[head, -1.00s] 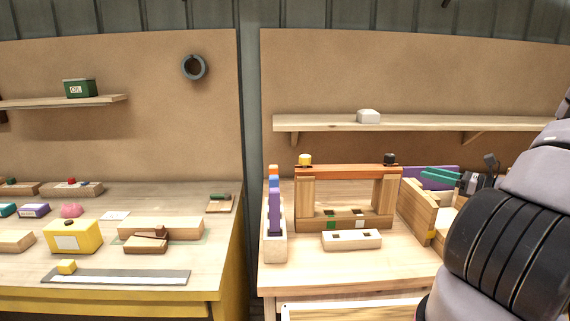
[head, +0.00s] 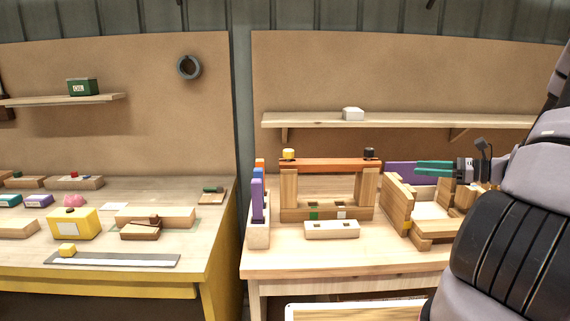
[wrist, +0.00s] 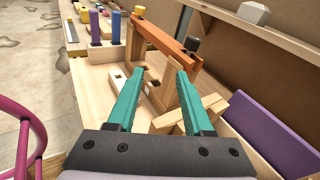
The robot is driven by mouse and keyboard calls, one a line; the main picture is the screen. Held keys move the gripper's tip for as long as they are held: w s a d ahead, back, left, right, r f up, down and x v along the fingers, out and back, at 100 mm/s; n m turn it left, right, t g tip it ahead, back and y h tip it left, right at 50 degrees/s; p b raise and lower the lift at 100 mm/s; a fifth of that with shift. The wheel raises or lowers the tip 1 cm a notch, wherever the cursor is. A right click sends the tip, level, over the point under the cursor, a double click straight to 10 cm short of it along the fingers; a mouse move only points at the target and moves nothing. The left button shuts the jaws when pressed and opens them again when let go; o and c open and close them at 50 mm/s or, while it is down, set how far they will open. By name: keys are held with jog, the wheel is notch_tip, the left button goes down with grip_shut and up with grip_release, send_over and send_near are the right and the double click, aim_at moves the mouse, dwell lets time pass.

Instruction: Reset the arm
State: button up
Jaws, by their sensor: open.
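My gripper (head: 436,170) has teal fingers and hangs over the right side of the right workbench in the head view, near a wooden tray and a purple panel. The wrist view shows the gripper (wrist: 160,80) open, with nothing between its fingers. Beyond its fingertips in that view stands a wooden frame with an orange-brown top bar (wrist: 165,35). The head view also shows this bar (head: 328,165), with a yellow knob and a black knob on it. My arm hides the right end of the bench.
The wooden tray (head: 398,205) and purple panel (head: 400,172) are close to the gripper. A white-topped block (head: 331,230) and a holder with upright colored pieces (head: 258,232) stand at the frame. A shelf (head: 400,121) runs behind. The left bench (head: 110,245) holds several small items.

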jog(key=s+a+r+n+g+h, duration=0.3)
jog(key=s+a+r+n+g, duration=0.15)
jog(key=a+n, duration=0.35)
jog(key=s+a+r+n+t+h, duration=0.1)
jog(key=s+a+r+n+h, duration=0.3)
jog(key=s+r, duration=0.4)
jog(key=s+a+r+n+t+h, duration=0.2)
jog(key=s+a+r+n+h, duration=0.2)
jog(key=s+r+n, duration=0.3)
jog(key=shift+s+a+r+h, duration=0.15)
jog(key=shift+s+r+h, duration=0.15)
jog(key=shift+s+r, duration=0.3)
